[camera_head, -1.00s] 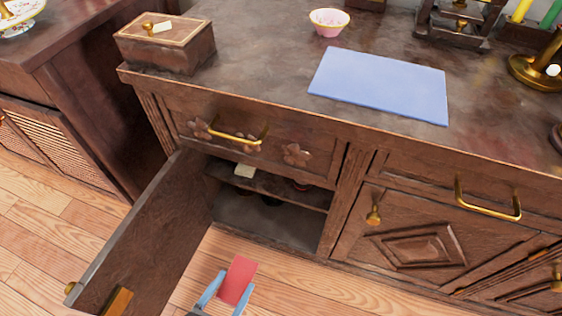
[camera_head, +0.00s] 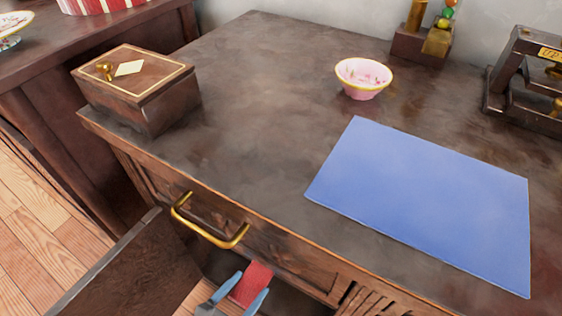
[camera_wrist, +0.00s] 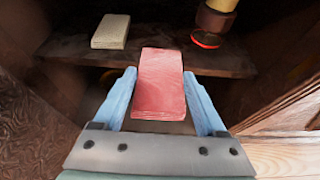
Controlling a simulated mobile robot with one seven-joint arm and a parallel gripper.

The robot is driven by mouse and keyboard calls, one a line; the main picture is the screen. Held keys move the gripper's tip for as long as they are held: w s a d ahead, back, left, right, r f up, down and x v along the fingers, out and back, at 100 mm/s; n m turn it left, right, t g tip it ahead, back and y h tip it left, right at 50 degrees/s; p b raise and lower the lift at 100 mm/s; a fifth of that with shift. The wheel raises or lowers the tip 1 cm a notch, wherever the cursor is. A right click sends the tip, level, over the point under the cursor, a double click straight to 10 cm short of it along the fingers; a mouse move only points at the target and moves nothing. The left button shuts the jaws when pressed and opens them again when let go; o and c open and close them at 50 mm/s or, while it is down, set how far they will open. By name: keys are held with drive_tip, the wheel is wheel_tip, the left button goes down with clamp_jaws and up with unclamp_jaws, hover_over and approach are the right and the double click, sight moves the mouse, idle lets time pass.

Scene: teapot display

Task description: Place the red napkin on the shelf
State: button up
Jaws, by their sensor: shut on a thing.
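The red napkin (camera_head: 252,282) is a folded red block between the blue fingers of my gripper (camera_head: 241,288). In the wrist view, my gripper (camera_wrist: 160,100) is shut on the napkin (camera_wrist: 159,82), which sticks out ahead of the fingertips. The shelf (camera_wrist: 190,58) is a dark wooden board inside the open cabinet. The napkin's far end overlaps the shelf's front edge in the wrist view; I cannot tell whether they touch. In the head view the shelf is mostly hidden under the countertop.
A cream block (camera_wrist: 111,31) lies on the shelf at left. A red-rimmed item (camera_wrist: 207,38) stands at right. The open cabinet door (camera_head: 135,270) is left of my gripper, with the brass drawer handle (camera_head: 208,226) above. The shelf between the items looks clear.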

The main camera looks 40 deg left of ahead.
drive_tip(key=w+b, duration=0.1)
drive_tip(key=w, duration=0.2)
drive_tip(key=w+a+b, duration=0.1)
drive_tip(key=w, duration=0.2)
drive_tip(key=w+a+b, duration=0.1)
drive_tip(key=w, duration=0.2)
drive_tip(key=shift+w+a, duration=0.15)
drive_tip(key=shift+w, duration=0.2)
drive_tip(key=w+b, duration=0.1)
drive_tip(key=w, duration=0.1)
drive_tip(key=w+a+b, duration=0.1)
drive_tip(key=w, duration=0.1)
drive_tip(key=shift+f, duration=0.15)
drive_tip(key=shift+s+f+b, duration=0.2)
drive_tip(key=shift+f+b, duration=0.35)
drive_tip(key=shift+b, duration=0.1)
drive_tip(key=shift+f, duration=0.1)
drive_tip(key=shift+f, duration=0.1)
drive_tip(key=o, duration=1.2)
